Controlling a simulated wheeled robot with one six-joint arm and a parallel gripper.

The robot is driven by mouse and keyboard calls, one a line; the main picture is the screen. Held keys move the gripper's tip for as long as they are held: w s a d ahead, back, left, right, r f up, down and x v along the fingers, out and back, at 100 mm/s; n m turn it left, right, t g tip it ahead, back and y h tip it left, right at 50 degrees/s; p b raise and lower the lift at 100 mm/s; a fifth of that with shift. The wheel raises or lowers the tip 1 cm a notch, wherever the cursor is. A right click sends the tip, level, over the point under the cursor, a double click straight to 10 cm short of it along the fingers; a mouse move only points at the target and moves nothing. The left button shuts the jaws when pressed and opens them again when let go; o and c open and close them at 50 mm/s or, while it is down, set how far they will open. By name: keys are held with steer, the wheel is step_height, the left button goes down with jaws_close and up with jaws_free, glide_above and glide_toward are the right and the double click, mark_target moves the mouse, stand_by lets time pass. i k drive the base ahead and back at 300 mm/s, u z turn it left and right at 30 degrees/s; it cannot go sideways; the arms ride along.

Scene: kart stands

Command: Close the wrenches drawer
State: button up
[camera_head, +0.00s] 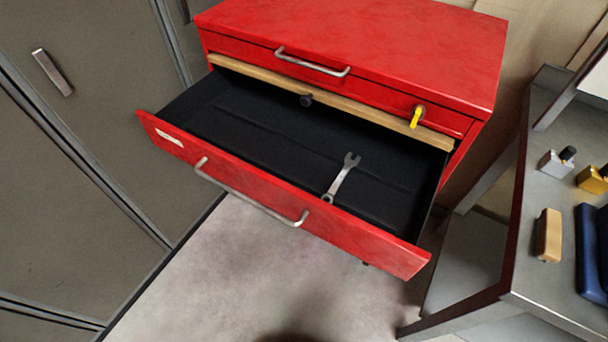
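A red tool cabinet (370,35) stands at the top middle of the head view. Its lower drawer (285,207) is pulled well out, with a black-lined inside (260,130). A silver handle (250,198) runs along the drawer's red front, and a white label (170,137) is at its left end, too small to read. A silver wrench (342,178) lies in the drawer near the front right. A small dark round thing (306,100) shows at the drawer's back. My gripper is not in view.
Grey lockers (60,150) stand at the left. A metal bench (555,290) with a tan block (548,235) and other small things stands at the right. Floor (250,270) before the drawer is clear.

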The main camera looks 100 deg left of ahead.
mark_target(253, 139)
steer(key=u, duration=3.95)
steer(key=i, duration=0.5)
steer(key=k, duration=1)
steer(key=u, duration=0.85)
steer(key=i, duration=0.9)
steer(key=z, duration=1.25)
